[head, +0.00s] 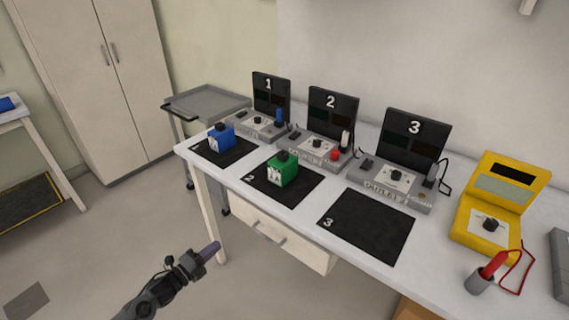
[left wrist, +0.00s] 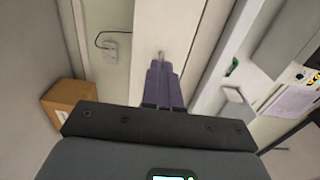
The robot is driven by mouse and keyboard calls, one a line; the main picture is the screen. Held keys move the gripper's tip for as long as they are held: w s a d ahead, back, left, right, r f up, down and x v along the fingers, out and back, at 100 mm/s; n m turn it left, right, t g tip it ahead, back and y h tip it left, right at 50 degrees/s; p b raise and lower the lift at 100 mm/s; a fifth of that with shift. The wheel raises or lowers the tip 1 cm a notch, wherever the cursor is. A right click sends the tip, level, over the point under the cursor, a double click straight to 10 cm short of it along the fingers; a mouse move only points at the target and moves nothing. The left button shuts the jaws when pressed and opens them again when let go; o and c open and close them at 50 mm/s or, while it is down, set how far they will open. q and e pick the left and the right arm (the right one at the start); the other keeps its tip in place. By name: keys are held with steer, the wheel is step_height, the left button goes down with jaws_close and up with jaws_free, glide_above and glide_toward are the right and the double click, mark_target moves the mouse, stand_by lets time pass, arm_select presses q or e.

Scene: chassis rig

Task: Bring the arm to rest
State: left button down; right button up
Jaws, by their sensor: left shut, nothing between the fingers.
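My left gripper (head: 209,250) comes in from the bottom left of the head view. It is held over the floor in front of the table, apart from the table and everything on it. Its purple fingers are closed together with nothing between them. The fingers also show closed in the left wrist view (left wrist: 163,84). My right gripper is not in either view.
The white table (head: 290,213) carries a blue box (head: 221,138), a green box (head: 283,171), black mats, stations numbered 1 to 3 and a yellow meter (head: 487,225). A grey cart (head: 207,103) stands behind its left end. A cardboard box (left wrist: 68,101) shows in the wrist view.

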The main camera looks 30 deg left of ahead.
arm_select(q)
steer(key=s+d+r+n+g+y+p, duration=0.15)
steer(key=s+d+r+n+p, duration=0.35)
steer(key=d, duration=0.6)
steer(key=s+d+r+n+g+p, duration=0.2)
steer(key=s+d+n+g+p, duration=0.25)
steer(key=d, duration=0.75)
steer(key=s+d+r+n+g+y+p, duration=0.1)
steer(key=s+r+n+g, duration=0.25)
steer(key=s, duration=0.35)
steer(key=s+d+r+n+g+p, duration=0.1)
steer(key=s+r+n+g, duration=0.25)
steer(key=s, duration=0.45)
step_height(320, 180, up, 37)
steer(key=n+g+p, duration=0.1)
steer(key=p, duration=3.7)
steer(key=shift+s+f, duration=0.2)
steer(key=shift+s, duration=0.15)
steer(key=shift+n, duration=0.25)
